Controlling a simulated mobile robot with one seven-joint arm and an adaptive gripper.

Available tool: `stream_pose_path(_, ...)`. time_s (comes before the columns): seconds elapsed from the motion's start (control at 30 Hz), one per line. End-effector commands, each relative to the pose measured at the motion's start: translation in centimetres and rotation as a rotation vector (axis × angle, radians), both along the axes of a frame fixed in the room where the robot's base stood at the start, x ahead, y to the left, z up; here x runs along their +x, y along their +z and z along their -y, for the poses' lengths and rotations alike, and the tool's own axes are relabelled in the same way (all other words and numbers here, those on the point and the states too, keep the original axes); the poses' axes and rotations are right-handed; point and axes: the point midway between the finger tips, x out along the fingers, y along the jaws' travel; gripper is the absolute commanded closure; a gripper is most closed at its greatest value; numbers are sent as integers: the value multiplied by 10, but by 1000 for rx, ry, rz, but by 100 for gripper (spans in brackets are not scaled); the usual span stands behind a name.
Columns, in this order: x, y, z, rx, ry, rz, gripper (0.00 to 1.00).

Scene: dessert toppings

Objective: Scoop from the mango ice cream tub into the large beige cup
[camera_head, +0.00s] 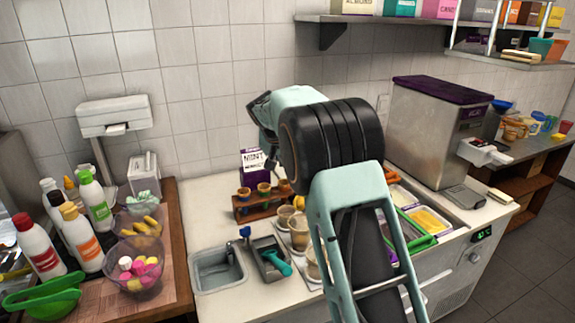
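My arm (338,150) fills the middle of the head view; its gripper cannot be made out. A tub with yellow contents (428,219), probably the mango ice cream, sits in the freezer counter right of my arm. Several beige cups stand left of my arm: one (285,215) at the back, one (298,232) nearer, and a larger-looking one (314,264) in front, partly hidden by my arm. I cannot tell for sure which is the large cup. A scoop with a teal handle (277,263) lies in a grey holder beside the small sink.
A wooden cone rack (257,203) stands behind the cups. A small sink (217,268) is to their left. Bottles and a bowl of colourful sweets (134,268) crowd the left counter. A tall metal bin (437,130) stands at the back right, below a wall shelf (400,21).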

Motion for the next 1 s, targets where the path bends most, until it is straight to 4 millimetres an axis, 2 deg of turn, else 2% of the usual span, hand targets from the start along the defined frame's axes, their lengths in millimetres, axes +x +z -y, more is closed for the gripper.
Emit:
stream_pose_path(0.07, -3, -7, 6, 38, -14, 33, 100)
stream_pose_path(1.0, -35, -16, 47, 323, -116, 269, 100)
